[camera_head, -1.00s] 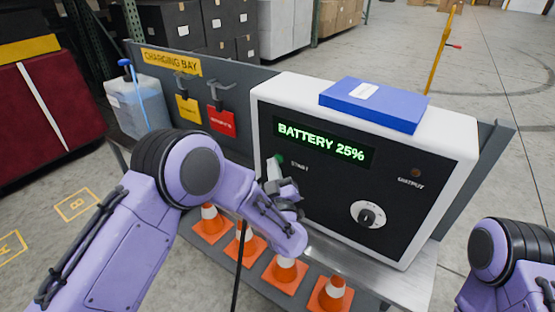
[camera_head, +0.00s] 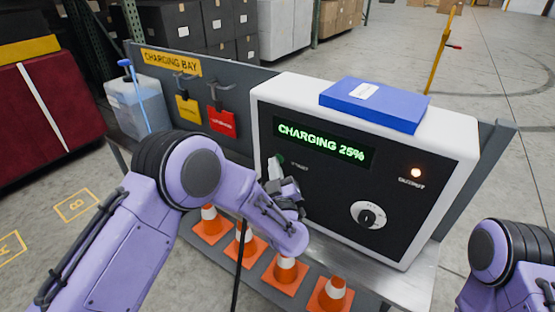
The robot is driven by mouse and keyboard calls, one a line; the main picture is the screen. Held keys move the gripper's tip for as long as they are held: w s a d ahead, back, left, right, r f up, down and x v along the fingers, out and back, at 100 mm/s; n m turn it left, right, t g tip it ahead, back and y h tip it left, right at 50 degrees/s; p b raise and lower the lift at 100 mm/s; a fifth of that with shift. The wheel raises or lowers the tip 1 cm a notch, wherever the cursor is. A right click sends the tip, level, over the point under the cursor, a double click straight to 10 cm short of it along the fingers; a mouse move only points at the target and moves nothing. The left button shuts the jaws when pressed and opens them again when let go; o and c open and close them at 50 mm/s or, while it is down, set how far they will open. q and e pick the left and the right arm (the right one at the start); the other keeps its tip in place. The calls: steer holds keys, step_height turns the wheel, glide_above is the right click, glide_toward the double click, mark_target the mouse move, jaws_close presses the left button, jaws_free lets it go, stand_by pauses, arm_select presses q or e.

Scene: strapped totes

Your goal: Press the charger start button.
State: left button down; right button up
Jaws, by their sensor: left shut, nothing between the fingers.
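The charger (camera_head: 330,220) is a white-cased box with a black front panel, standing on a metal bench. Its display (camera_head: 321,142) reads "CHARGING 25%" in green. The green start button (camera_head: 281,159) is at the panel's left, partly hidden by my left gripper. A round dial (camera_head: 367,215) sits below. My left gripper (camera_head: 275,168) is shut and empty, its tip at or just below the button; I cannot tell whether they touch. My right arm shows at the lower right, but its gripper is out of view.
A blue box (camera_head: 374,104) lies on the charger. Several orange cones (camera_head: 285,274) stand along the low front shelf. Yellow and red tags (camera_head: 222,121) hang on the grey back panel (camera_head: 240,80). A pale jug (camera_head: 140,103) stands at the left. Open floor lies right of the bench.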

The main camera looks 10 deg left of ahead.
arm_select(q)
steer(key=shift+s+a, duration=0.25)
steer(key=shift+s, duration=0.4)
steer(key=s, duration=0.1)
steer(key=s+a+p, duration=0.1)
steer(key=s, duration=0.1)
steer(key=s+p, duration=0.1)
steer(key=shift+s+a, duration=0.35)
